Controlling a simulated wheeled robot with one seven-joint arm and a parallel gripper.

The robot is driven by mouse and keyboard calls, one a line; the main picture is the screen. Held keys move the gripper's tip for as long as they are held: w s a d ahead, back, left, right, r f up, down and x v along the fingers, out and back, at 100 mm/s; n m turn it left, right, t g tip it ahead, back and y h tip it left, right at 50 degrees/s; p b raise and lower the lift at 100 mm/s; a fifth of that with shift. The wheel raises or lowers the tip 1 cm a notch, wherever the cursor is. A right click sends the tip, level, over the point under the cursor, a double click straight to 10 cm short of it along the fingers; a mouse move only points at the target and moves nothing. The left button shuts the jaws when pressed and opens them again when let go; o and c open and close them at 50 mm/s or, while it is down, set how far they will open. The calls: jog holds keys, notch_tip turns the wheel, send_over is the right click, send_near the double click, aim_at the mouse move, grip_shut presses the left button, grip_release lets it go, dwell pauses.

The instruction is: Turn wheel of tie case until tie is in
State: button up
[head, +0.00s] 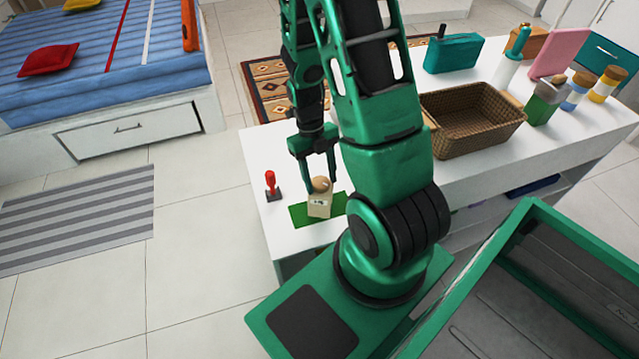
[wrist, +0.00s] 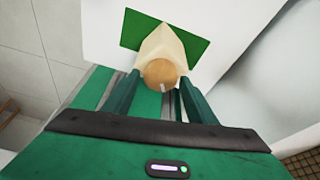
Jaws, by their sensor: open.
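A beige block-like object (head: 319,206), which I take to be the tie case, stands on a green mat (head: 300,215) at the left end of the white table. A round wooden knob (wrist: 160,72), perhaps its wheel, sits on top with a small pale mark. My gripper (head: 318,173) points down over it, open. In the wrist view, its two green fingers lie on either side of the knob, with a gap visible at the right; contact on the left is unclear. Small dark markings show on the beige front, too small to read. I cannot make out a tie.
A red-handled item (head: 270,182) with a dark base stands left of the mat. A wicker basket (head: 470,120), a teal case (head: 453,54) and several bottles occupy the table's right part. A bed (head: 110,60) is at the back left.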

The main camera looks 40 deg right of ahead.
jog(key=n+h, duration=0.1)
jog(key=n, duration=0.3)
jog(key=n+h, duration=0.1)
jog(key=n, duration=0.3)
jog(key=n+t, duration=0.1)
jog(key=n, duration=0.2)
jog(key=n+t+h, duration=0.1)
jog(key=n, duration=0.2)
jog(key=shift+n+h, duration=0.3)
jog(key=shift+n, duration=0.1)
jog(key=shift+r, duration=0.1)
jog(key=shift+r, duration=3.4)
jog(key=shift+r, duration=0.1)
